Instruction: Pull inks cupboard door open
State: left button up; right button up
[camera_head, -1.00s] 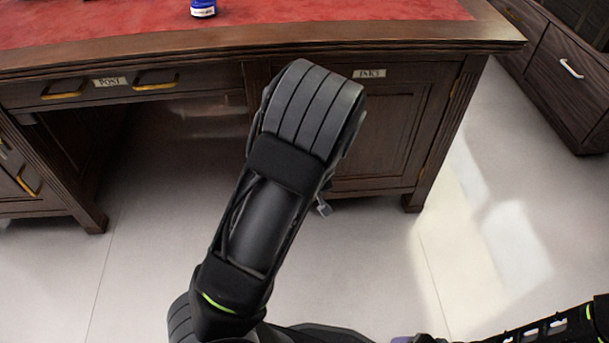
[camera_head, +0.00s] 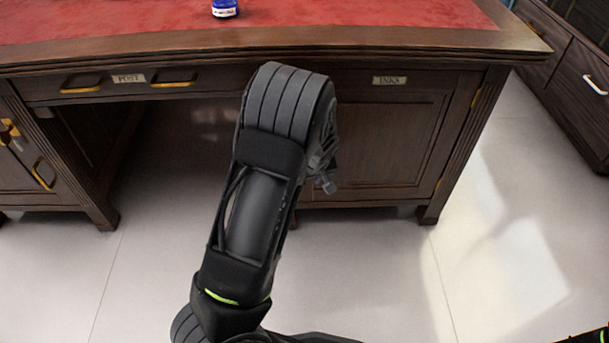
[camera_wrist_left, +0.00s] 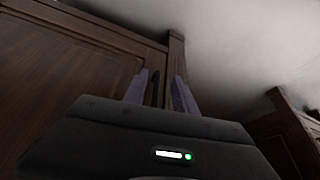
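The inks cupboard door (camera_head: 395,145) is a dark wood panel at the right of the desk, under the "INKS" label (camera_head: 390,81). It looks flush with the desk front. My left arm covers its left part, and I see no handle in the head view. My left gripper (camera_head: 325,183) is partly hidden behind its own wrist, low in front of the door. In the left wrist view, its two purple fingers (camera_wrist_left: 160,92) stand apart beside the wood panelling (camera_wrist_left: 70,60). A thin dark shape shows between them; I cannot tell what it is. My right gripper is out of view.
The desk (camera_head: 430,40) has a red leather top with a blue bottle (camera_head: 225,8) on it. A "POST" drawer (camera_head: 130,80) is at the left. A dark cabinet (camera_head: 575,85) stands at the far right. The pale floor before the desk is clear.

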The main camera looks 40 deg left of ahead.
pick_arm(q)
jog(key=w+a+f, duration=0.1)
jog(key=a, duration=0.1)
jog(key=w+a+f+b, duration=0.1)
jog(key=w, duration=0.1)
jog(key=shift+w+a+f+b, duration=0.15)
jog(key=shift+a+f+b, duration=0.15)
jog(key=shift+a+f, duration=0.1)
grip_shut()
dwell(1.2)
